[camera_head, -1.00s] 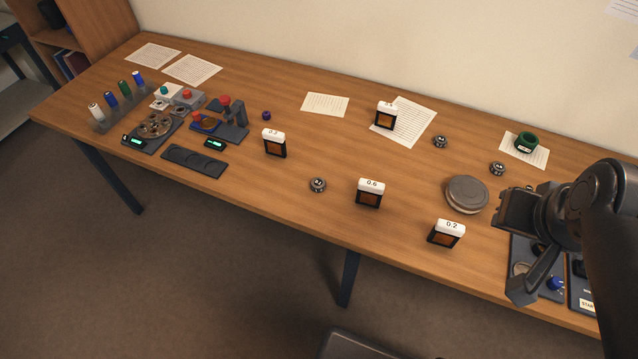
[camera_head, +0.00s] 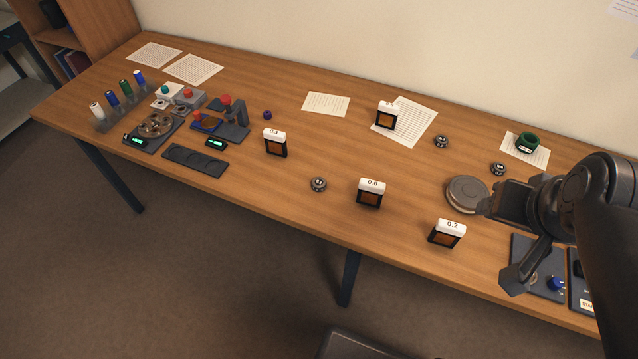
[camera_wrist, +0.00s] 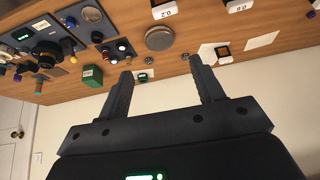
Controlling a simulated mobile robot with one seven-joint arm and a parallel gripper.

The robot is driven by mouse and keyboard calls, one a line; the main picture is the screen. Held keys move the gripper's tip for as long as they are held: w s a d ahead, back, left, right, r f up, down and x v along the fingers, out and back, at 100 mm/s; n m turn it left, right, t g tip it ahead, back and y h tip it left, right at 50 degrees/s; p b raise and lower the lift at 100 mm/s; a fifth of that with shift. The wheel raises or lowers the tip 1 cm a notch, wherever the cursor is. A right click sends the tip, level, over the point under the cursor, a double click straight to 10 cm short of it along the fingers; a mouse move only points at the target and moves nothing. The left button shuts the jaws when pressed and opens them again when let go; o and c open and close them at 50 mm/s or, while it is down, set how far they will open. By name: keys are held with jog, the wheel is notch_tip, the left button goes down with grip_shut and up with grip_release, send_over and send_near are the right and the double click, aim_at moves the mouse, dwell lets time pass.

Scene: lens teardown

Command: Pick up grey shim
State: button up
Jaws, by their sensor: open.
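No piece is clearly marked as the grey shim. Small dark-grey round pieces lie on the table: one left of centre (camera_head: 318,184), one farther back (camera_head: 441,141) and one at the right (camera_head: 498,168). My gripper (camera_head: 488,204) is in the air at the right, its tips overlapping the edge of a larger grey disc (camera_head: 464,192) in the head view. In the wrist view my gripper (camera_wrist: 160,66) is open with nothing between its fingers. The disc (camera_wrist: 159,38) and two small round pieces (camera_wrist: 149,60) (camera_wrist: 184,56) appear beyond the fingertips there.
White-topped black holders with orange windows stand on the table, labelled 0.6 (camera_head: 370,193) and 0.2 (camera_head: 446,233) among others. A green ring (camera_head: 526,142) sits on paper at the back right. A dark panel (camera_head: 537,262) lies below my arm. The table's centre has clear wood.

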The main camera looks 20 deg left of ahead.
jog(key=w+a+f+n+t+y, duration=0.1)
jog(key=w+a+f+y, duration=0.2)
jog(key=w+a, duration=0.8)
jog(key=t+y, duration=0.1)
jog(key=t, duration=0.2)
send_over(318, 183)
jog(key=s+d, duration=0.4)
notch_tip(318, 183, down, 14)
jog(key=shift+t+h, duration=0.7)
jog(key=shift+t, duration=0.2)
jog(key=s+a+f, duration=0.1)
jog(key=f, duration=0.1)
jog(key=s+f, duration=0.1)
jog(key=s+a+f, duration=0.1)
jog(key=f, duration=0.1)
jog(key=shift+s+a+f, duration=0.25)
jog(key=shift+a+f, duration=0.05)
jog(key=shift+f, duration=0.05)
jog(key=shift+t+h, duration=0.7)
jog(key=shift+t, duration=0.2)
jog(key=s+f, duration=0.3)
jog(key=shift+s, duration=0.25)
jog(key=x, duration=0.5)
jog(key=shift+w+f, duration=0.15)
jog(key=shift+w, duration=0.1)
jog(key=x, duration=0.5)
jog(key=shift+w+r, duration=0.15)
jog(key=shift+r, duration=0.05)
jog(key=c, duration=1.1)
